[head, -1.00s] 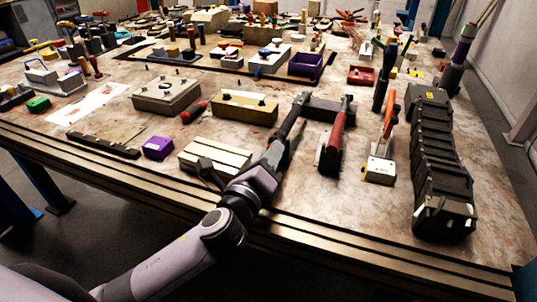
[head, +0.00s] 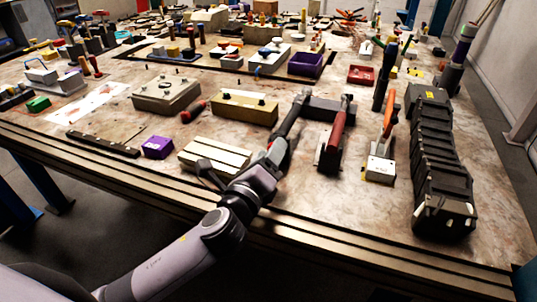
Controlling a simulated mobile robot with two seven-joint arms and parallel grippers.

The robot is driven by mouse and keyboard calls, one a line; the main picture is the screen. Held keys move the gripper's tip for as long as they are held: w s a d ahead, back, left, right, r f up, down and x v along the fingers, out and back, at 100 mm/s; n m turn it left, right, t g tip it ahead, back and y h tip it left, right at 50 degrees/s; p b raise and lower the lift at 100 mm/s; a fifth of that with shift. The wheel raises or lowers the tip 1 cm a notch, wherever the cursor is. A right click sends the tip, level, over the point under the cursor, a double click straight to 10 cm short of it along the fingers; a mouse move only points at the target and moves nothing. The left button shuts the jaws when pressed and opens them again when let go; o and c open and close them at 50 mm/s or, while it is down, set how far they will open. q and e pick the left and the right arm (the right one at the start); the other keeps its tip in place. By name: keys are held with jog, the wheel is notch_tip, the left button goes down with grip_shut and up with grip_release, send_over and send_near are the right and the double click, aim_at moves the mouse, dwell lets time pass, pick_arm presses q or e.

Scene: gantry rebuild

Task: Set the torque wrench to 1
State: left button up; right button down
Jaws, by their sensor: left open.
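A long dark tool (head: 289,122), which looks like the torque wrench, slants across the bench with its far end by a dark block. Its scale and setting are too small to read. My left gripper (head: 245,167) is at the near end of this tool, above the bench's front part. Its jaws are open, with one dark finger to the left over a pale grooved block. The arm and wrist hide part of the tool's near end, and I cannot tell whether the gripper touches it. My right gripper is not in view.
A red-handled tool (head: 335,137) stands in a holder just right of the dark tool. An orange-handled tool (head: 388,118) stands on a white block (head: 380,168). The pale grooved block (head: 214,157) lies left. A black ribbed case (head: 436,165) lines the right side.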

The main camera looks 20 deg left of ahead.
pick_arm(q)
jog(key=s, duration=0.6)
jog(key=shift+a+f, duration=0.15)
jog(key=shift+s, duration=0.6)
